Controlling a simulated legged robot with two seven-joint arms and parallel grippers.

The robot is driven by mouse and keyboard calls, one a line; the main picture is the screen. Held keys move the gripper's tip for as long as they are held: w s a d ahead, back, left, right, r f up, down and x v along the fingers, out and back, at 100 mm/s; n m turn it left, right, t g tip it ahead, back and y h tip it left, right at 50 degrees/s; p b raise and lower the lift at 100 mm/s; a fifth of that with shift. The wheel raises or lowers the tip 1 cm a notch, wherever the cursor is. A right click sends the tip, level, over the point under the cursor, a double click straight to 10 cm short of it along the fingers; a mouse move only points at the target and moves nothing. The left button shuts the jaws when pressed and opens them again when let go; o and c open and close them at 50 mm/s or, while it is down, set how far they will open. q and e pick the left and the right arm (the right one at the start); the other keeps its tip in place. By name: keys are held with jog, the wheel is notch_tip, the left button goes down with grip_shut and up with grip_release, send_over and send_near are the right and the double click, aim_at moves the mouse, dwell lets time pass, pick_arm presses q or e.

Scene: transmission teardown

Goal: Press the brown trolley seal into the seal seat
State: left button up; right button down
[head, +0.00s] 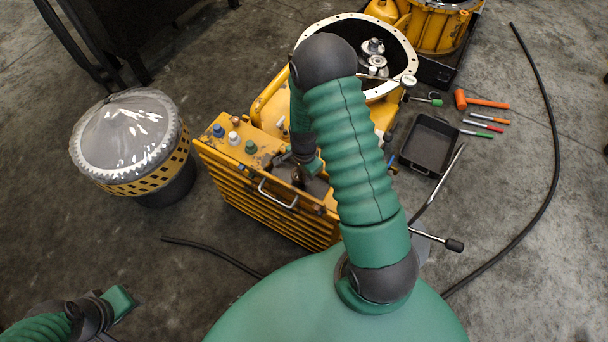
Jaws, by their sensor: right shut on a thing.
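The yellow trolley (265,205) stands in the middle, with a slatted front, a metal handle and a worn top. My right arm arches over it, and my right gripper (301,171) points down at the trolley's top, right of the coloured caps. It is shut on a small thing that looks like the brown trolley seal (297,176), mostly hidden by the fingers. I cannot tell whether the seal touches the trolley. The seal seat cannot be made out under the gripper. My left gripper (122,303) is at the lower left, away from the trolley; its jaws are unclear.
Blue, white and green caps (234,137) stand on the trolley's top left. A wrapped drum (130,140) stands to the left. An open yellow housing (345,27) is behind. A black hose (553,150) curves across the floor.

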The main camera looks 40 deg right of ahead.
jog(key=shift+f, duration=0.1)
jog(key=shift+f, duration=0.3)
jog(key=c, duration=1.5)
grip_release()
jog(key=shift+r, duration=0.1)
jog(key=shift+o, duration=0.2)
jog(key=o, duration=0.5)
jog(key=shift+c, duration=0.2)
notch_tip(320, 180, up, 8)
jog(key=p, duration=0.7)
jog(key=shift+r, duration=0.1)
